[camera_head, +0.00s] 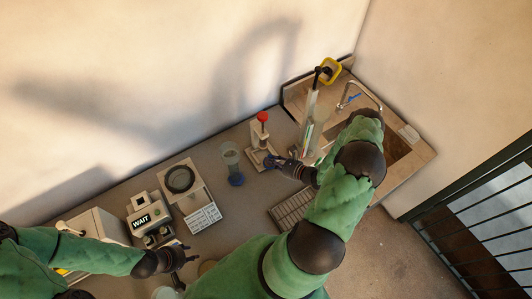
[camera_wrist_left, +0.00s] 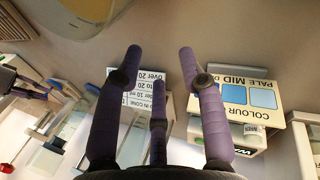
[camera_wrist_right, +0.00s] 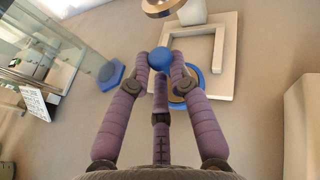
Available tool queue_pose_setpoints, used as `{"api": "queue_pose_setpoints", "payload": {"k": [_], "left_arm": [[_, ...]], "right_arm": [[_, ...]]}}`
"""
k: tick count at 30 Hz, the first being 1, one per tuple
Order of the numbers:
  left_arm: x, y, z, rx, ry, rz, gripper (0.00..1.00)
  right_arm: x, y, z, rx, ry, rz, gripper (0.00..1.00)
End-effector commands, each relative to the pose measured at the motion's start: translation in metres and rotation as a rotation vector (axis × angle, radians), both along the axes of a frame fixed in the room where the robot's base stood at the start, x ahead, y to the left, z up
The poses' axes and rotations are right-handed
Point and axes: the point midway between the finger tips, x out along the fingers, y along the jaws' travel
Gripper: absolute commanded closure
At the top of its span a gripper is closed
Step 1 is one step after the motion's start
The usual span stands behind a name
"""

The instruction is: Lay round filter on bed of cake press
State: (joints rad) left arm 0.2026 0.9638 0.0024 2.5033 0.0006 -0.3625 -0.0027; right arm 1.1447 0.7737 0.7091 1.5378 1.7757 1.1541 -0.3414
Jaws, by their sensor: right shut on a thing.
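The cake press (camera_head: 262,151) is a cream stand with a red knob on top, on the bench near the sink. In the right wrist view its cream U-shaped base (camera_wrist_right: 228,62) lies ahead of my right gripper. My right gripper (camera_head: 274,161) is at the press's front and shut on a blue ball-shaped knob (camera_wrist_right: 160,58). A round blue-rimmed disc with a tan middle, seemingly the round filter (camera_wrist_right: 187,86), shows behind the fingers, partly hidden. I cannot tell whether it touches the press. My left gripper (camera_head: 186,254) is open and empty at the bench's left front.
A clear cylinder with a blue base (camera_head: 236,180) stands left of the press. A balance-like device (camera_head: 181,180) and a WAIT-screen device (camera_head: 146,217) are farther left. A grey rack (camera_head: 291,209) lies in front, and a sink (camera_head: 375,132) is right.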

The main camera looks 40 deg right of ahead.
Motion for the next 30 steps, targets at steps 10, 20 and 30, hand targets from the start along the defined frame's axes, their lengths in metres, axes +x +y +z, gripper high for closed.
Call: {"api": "queue_pose_setpoints", "payload": {"k": [10,20,30], "left_arm": [[0.000,0.000,-0.004,0.000,0.000,0.000,0.60],[0.000,0.000,-0.010,0.000,0.000,0.000,0.60],[0.000,0.000,-0.012,0.000,0.000,0.000,0.60]], "right_arm": [[0.027,-0.003,0.000,-0.001,-0.002,0.002,1.00],[0.051,-0.006,-0.007,0.001,0.000,0.000,1.00],[0.051,-0.006,-0.009,0.000,0.000,0.000,0.66]]}}
